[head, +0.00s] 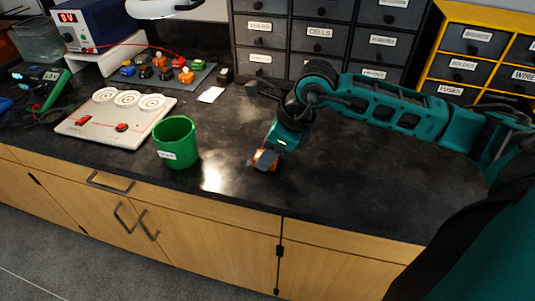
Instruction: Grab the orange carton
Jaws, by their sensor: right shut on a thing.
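The orange carton (264,161) is a small orange and dark box low over the black counter, right of a green cup. My right gripper (267,153) reaches down from the right and is shut on the carton. Its fingers cover part of the carton. I cannot tell whether the carton touches the counter. My left gripper is not in view.
The green cup (177,142) stands near the counter's front edge. A white board with round dials (118,117) lies at the left. A dark mat with coloured blocks (160,73) and grey drawers (308,46) are behind. The counter (350,165) is clear at front right.

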